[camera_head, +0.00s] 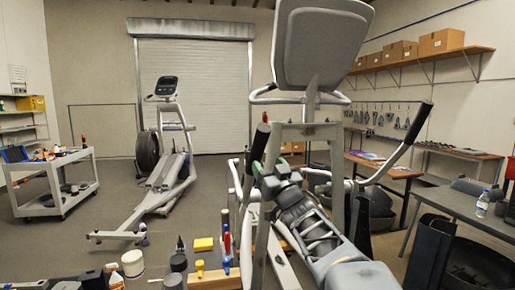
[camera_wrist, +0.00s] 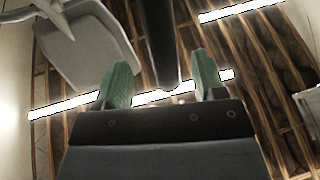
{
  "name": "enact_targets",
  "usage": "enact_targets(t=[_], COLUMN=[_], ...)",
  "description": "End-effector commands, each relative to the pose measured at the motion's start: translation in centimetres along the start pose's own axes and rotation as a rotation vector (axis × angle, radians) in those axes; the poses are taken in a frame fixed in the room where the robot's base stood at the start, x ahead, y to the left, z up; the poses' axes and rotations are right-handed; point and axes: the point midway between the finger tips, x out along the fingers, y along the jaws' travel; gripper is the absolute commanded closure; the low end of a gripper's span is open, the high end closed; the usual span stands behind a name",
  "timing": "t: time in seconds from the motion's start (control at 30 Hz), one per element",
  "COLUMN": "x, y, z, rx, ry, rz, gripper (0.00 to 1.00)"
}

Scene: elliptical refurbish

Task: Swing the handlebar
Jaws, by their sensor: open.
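The elliptical machine stands in front of me with its grey console (camera_head: 318,45) at the top. Its left handlebar ends in a black grip (camera_head: 261,138), and its right handlebar ends in a black grip (camera_head: 420,122) that leans outward. My gripper (camera_head: 266,157), with green fingers, is at the left handlebar's grip. In the wrist view, my gripper (camera_wrist: 162,72) is open, and a dark handlebar grip (camera_wrist: 157,35) shows between the two green fingers, with visible gaps on both sides. I cannot tell how deep it sits between them. My arm hides part of the machine's lower frame.
Another elliptical (camera_head: 165,150) stands at the back left, beside a tool cart (camera_head: 50,187). A table (camera_head: 450,205) with a water bottle (camera_head: 482,204) stands at right. Open floor lies at left.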

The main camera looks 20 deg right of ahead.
Motion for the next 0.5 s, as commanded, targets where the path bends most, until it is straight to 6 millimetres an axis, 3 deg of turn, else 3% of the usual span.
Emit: enact_targets(t=[0.2,0.5], x=[4.4,8.1], y=[0.0,0.0], z=[-0.2,-0.1], rx=[0.000,-0.001], ry=[-0.002,-0.002], rz=[0.000,0.001], gripper=[0.36,0.36])
